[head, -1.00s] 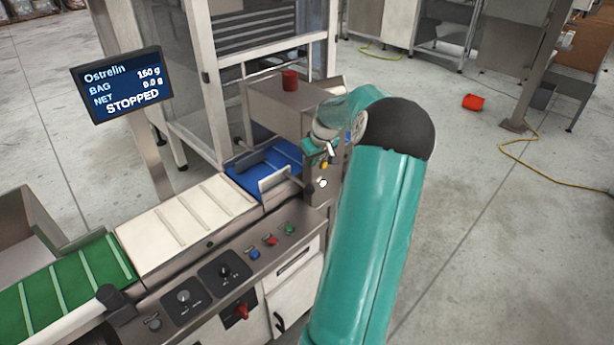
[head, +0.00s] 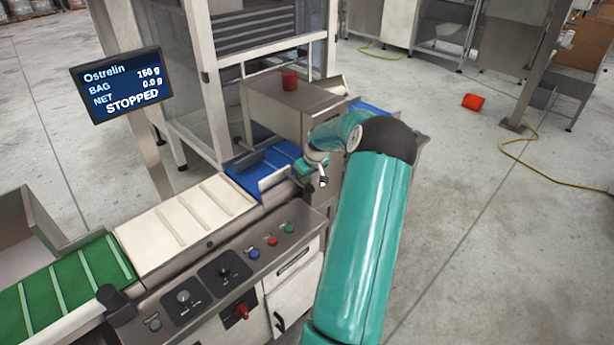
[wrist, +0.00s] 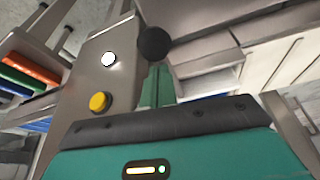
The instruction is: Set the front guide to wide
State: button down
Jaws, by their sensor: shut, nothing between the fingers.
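The front guide (head: 274,183) is a short metal rail standing along the near side of the blue belt (head: 246,180) in the head view. A black ball knob (wrist: 154,42) shows in the wrist view beside a metal panel with a white button (wrist: 108,58) and a yellow button (wrist: 100,102); I cannot tell whether the knob belongs to the guide. My gripper (head: 308,175) is at the machine's front side, just right of the guide. It is shut and empty; its fingers (wrist: 154,88) point toward the knob, and contact cannot be told. My wrist partly hides the panel in the head view.
A dark rear guide (head: 250,158) lies across the blue belt. The control panel (head: 225,272) with knobs and buttons is at the front. A screen (head: 118,85) reads STOPPED. Open floor (head: 480,220) lies to the right.

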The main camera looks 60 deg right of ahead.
jog(key=shift+s+a, duration=0.25)
jog(key=shift+s, duration=1)
